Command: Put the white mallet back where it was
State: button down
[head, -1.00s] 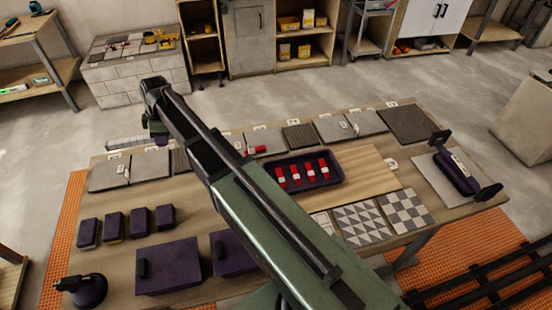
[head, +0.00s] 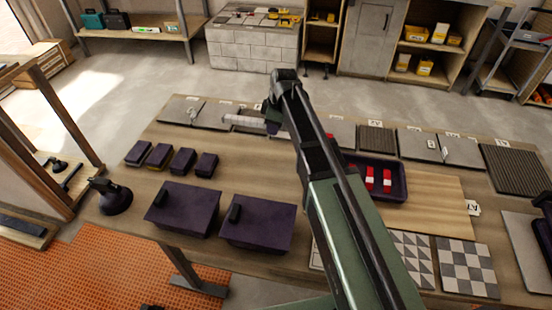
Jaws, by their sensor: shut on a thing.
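My gripper (head: 272,122) is at the far side of the workbench (head: 300,190), above the row of grey tiles. It is partly hidden by my own arm. A pale, long, narrow thing (head: 243,120) juts out to the left from it, lying about level; it looks like the white mallet, held in the shut jaws. Its details are too small to tell, and I cannot tell how high it is above the tiles.
Grey tiles (head: 180,109) line the bench's far edge. Several small dark blocks (head: 183,161), two purple boxes (head: 185,210) and a dark suction cup (head: 110,198) stand at left. A purple tray (head: 401,172) with red pieces lies right of my arm. Bare wood lies between.

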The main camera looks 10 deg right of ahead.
notch_tip(320, 180, down, 8)
jog(key=b, duration=0.5)
jog(key=shift+r, duration=0.35)
jog(key=shift+f, duration=0.2)
jog(key=c, duration=0.9)
grip_release()
jog(key=shift+r, duration=0.1)
jog(key=r+p, duration=0.4)
jog(key=d+r+p, duration=0.1)
jog(key=r+p, duration=0.3)
jog(key=s+d+r+p, duration=0.1)
jog(key=r+p, duration=0.3)
jog(key=shift+r, duration=0.15)
jog(key=shift+s, duration=0.2)
jog(key=shift+s+d+f+m+g+h, duration=0.15)
jog(key=shift+s+d+m+h, duration=0.2)
jog(key=shift+s+m, duration=2.6)
jog(key=shift+s+d+f+m+g+h, duration=0.1)
jog(key=shift+s+d+m+h, duration=0.25)
jog(key=shift+s+m, duration=2.6)
jog(key=shift+s+d+f+m+g+h, duration=0.15)
jog(key=shift+s+d+m, duration=0.55)
jog(key=shift+s, duration=4.2)
